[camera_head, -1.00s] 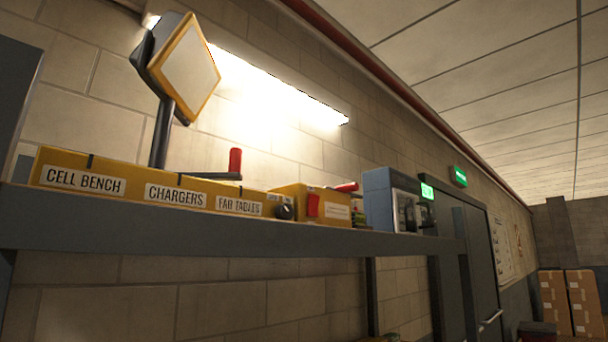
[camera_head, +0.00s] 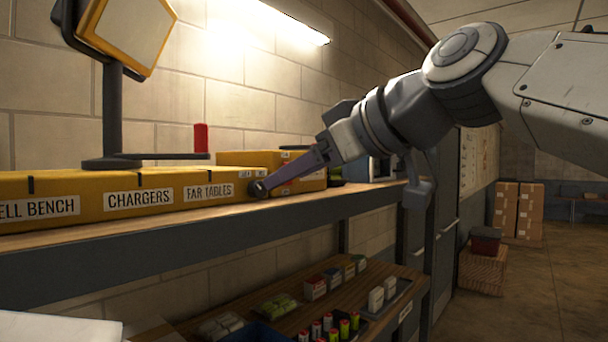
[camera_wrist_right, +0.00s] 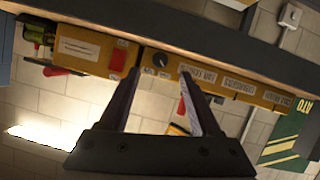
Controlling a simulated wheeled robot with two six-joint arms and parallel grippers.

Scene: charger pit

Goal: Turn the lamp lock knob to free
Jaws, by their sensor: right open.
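The small black lock knob (camera_head: 259,189) is on the front of the yellow lamp base box (camera_head: 95,205), at the right end past the FAR TABLES label. Its pointer setting is too small to read. The lamp (camera_head: 128,30) has a yellow-framed square panel on a dark post. My right gripper (camera_head: 268,184) reaches in from the right with its fingertips at the knob. In the right wrist view my gripper (camera_wrist_right: 159,72) is open, and the knob (camera_wrist_right: 160,59) shows between and just beyond the fingertips; contact cannot be told. My left gripper is not in view.
A red-handled crank arm (camera_head: 201,138) stands above the box, left of my gripper. A second yellow box (camera_head: 240,158) with a red switch (camera_wrist_right: 118,61) stands beside the knob. A lower shelf (camera_head: 230,295) holds batteries and small packs.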

